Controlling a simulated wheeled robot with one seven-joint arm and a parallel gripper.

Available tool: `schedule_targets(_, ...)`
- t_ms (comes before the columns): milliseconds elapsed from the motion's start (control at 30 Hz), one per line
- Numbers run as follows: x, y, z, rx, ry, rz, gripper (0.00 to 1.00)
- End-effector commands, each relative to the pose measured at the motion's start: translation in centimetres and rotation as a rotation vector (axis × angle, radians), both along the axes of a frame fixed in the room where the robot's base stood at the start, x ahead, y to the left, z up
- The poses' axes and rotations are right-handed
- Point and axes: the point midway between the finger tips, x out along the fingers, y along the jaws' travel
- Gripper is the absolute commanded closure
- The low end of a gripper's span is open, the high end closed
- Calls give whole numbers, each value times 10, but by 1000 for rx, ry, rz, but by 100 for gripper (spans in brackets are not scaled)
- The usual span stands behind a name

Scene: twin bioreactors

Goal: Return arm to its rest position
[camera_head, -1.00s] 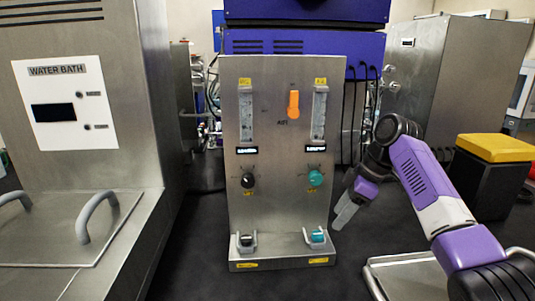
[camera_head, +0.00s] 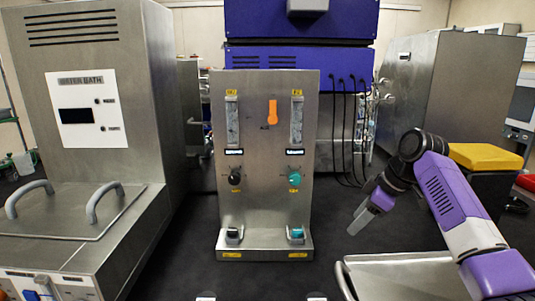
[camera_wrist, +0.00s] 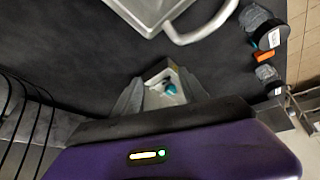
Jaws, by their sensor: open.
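My purple and black arm reaches in from the right edge of the head view. My gripper (camera_head: 361,218) points down and to the left over the dark bench top, to the right of the steel flow panel (camera_head: 262,130). In the wrist view, my gripper (camera_wrist: 160,82) shows its two pale fingers spread, with nothing held between them. Between them, farther off, show part of a steel base and a teal knob (camera_wrist: 170,88). The panel carries two flow tubes, an orange lever (camera_head: 272,112), a black knob (camera_head: 234,176) and a green knob (camera_head: 294,178).
A steel tray with a handle (camera_head: 400,268) lies under my arm. A yellow-topped black block (camera_head: 486,156) stands behind my arm. The water bath (camera_head: 85,110) fills the left. Blue-violet units (camera_head: 300,58) stand behind the panel. Bare bench (camera_head: 340,195) lies between panel and gripper.

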Motion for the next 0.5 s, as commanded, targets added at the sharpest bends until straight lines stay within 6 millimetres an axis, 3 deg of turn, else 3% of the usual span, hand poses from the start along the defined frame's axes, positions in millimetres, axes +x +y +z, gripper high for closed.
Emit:
schedule_targets(233, 42, 0, 33, 21, -193, -143, 50)
schedule_targets(500, 71, 10, 31, 126, -412, -320, 50)
